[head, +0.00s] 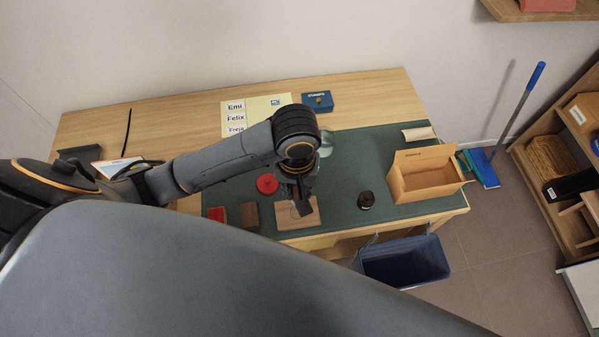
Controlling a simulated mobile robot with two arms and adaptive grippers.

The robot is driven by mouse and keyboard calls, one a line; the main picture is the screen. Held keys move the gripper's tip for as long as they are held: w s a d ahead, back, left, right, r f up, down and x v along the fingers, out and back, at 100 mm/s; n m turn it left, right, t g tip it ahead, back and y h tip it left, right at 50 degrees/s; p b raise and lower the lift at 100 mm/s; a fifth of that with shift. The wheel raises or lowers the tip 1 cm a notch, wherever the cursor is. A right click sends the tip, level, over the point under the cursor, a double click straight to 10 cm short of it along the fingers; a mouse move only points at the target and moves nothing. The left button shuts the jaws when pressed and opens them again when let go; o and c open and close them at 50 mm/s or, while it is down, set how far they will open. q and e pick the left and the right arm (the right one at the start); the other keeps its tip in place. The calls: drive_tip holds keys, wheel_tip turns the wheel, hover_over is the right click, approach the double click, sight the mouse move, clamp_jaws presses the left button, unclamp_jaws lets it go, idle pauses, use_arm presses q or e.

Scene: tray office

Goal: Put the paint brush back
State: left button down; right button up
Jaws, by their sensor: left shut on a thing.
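I cannot tell whether the gripper touches the block. No paint brush can be clearly made out. My right gripper is not in view.
On the green mat (345,185) are a red round thing (267,184), a red block (216,214), a brown block (249,215), a dark jar (366,200) and an open cardboard box (425,177). A blue bin (403,265) stands in front. A blue box (317,102) sits behind.

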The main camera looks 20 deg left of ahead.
use_arm(q)
drive_tip(key=shift+w+a+f+p, duration=0.3)
drive_tip(key=shift+w+a+f, duration=0.55)
drive_tip(key=shift+w+f, duration=1.3)
drive_tip(key=shift+w+a+f+p, duration=0.35)
drive_tip(key=shift+w+a+f, duration=0.55)
drive_tip(key=shift+w+f, duration=1.2)
drive_tip(key=shift+w+a+f+p, duration=0.3)
drive_tip(key=shift+w+a+f, duration=0.55)
drive_tip(key=shift+w+f, duration=1.25)
drive_tip(key=shift+s+f, duration=0.1)
drive_tip(key=shift+f, duration=0.1)
drive_tip(key=c, duration=1.2)
unclamp_jaws()
wheel_tip(320, 180, up, 12)
drive_tip(key=shift+r+b, duration=0.15)
drive_tip(key=shift+b, duration=0.3)
